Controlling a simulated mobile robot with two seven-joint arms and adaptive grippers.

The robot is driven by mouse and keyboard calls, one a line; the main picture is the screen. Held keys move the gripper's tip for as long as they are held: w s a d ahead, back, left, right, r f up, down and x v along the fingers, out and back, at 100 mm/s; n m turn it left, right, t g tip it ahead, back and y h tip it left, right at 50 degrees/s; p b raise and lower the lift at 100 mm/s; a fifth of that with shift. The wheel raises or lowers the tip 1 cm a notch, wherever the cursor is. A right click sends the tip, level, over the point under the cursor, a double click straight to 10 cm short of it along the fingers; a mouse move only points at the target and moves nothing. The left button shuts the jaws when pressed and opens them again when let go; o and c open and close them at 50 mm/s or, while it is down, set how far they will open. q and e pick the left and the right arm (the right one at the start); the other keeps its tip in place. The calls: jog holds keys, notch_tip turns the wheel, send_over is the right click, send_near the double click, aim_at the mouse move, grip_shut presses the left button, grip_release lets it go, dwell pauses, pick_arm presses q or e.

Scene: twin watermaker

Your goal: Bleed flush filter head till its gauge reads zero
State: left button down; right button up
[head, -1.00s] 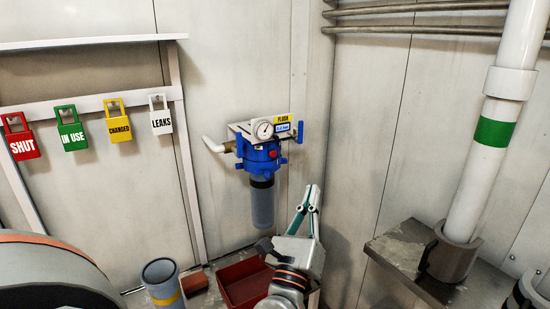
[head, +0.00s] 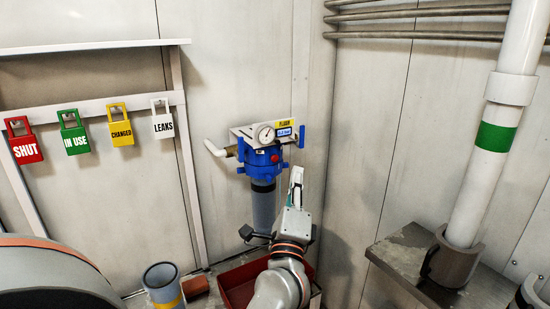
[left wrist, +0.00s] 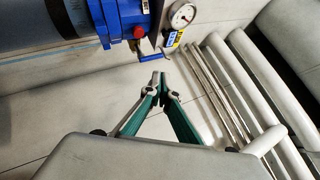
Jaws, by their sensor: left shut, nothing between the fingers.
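The flush filter head (head: 262,156) is a blue housing on the wall with a yellow FLUSH label and a grey bowl (head: 263,205) below. Its round white gauge (head: 266,134) sits on top; the reading is too small to make out. A red button (head: 275,157) is on the head's front. In the left wrist view the gauge (left wrist: 182,15), red button (left wrist: 138,32) and a blue lever (left wrist: 150,57) show at the top. My left gripper (head: 297,180) is right of and below the head, shut and empty. Its fingertips (left wrist: 160,84) are apart from the lever.
Tags reading SHUT (head: 24,142), IN USE (head: 74,134), CHANGED (head: 121,128) and LEAKS (head: 162,122) hang at left. A red bin (head: 232,287) and a grey cup with a yellow band (head: 162,281) stand below. A white pipe (head: 480,170) rises at right.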

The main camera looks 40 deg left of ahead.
aim_at(275, 158)
pick_arm(q)
jog(key=w+a, duration=0.2)
jog(key=a, duration=0.4)
jog(key=shift+w+p, duration=0.25)
jog(key=shift+p, duration=0.1)
dwell(1.0)
jog(key=shift+a, duration=0.15)
jog(key=shift+w+a, duration=0.15)
jog(key=shift+a, duration=0.15)
